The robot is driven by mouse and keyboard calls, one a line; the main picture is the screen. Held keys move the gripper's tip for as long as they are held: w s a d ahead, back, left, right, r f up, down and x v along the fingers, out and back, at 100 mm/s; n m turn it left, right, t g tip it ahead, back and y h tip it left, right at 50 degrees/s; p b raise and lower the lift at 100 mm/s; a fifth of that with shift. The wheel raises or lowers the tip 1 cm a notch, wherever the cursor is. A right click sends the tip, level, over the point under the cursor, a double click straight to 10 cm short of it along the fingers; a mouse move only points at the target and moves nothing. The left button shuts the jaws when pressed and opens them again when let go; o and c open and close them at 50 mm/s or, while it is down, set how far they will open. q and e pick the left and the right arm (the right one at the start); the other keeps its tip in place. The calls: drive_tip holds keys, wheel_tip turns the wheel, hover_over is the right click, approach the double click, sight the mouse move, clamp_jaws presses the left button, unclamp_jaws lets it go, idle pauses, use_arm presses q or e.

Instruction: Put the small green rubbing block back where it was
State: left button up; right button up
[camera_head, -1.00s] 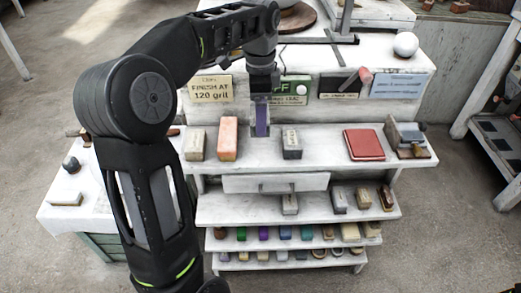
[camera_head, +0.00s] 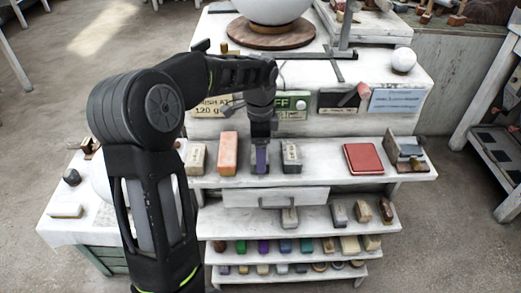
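My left gripper (camera_head: 261,142) reaches down over the stand's top shelf (camera_head: 330,165). It is shut on a small purple block (camera_head: 262,160), held upright at shelf height between an orange block (camera_head: 228,153) and a grey block (camera_head: 291,156). I cannot tell whether the purple block touches the shelf. A small green block (camera_head: 240,246) sits in the row of coloured blocks on a lower shelf, and a second greenish block (camera_head: 306,244) is farther right in that row. My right gripper is not in view.
A tan block (camera_head: 196,158) stands at the left of the top shelf. A red flat block (camera_head: 364,158) and a grey holder (camera_head: 405,155) are at its right. Signs (camera_head: 397,100) line the back. A drawer (camera_head: 277,198) is below. The top shelf is clear around its middle right.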

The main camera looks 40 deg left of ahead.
use_arm(q)
drive_tip(key=shift+f, duration=0.15)
drive_tip(key=o, duration=1.7)
drive_tip(key=shift+o, duration=0.2)
drive_tip(key=shift+r, duration=0.25)
wheel_tip(320, 180, up, 9)
drive_tip(key=shift+f, duration=0.2)
wheel_tip(320, 180, up, 3)
drive_tip(key=shift+r+p, duration=0.15)
drive_tip(key=shift+p, duration=0.8)
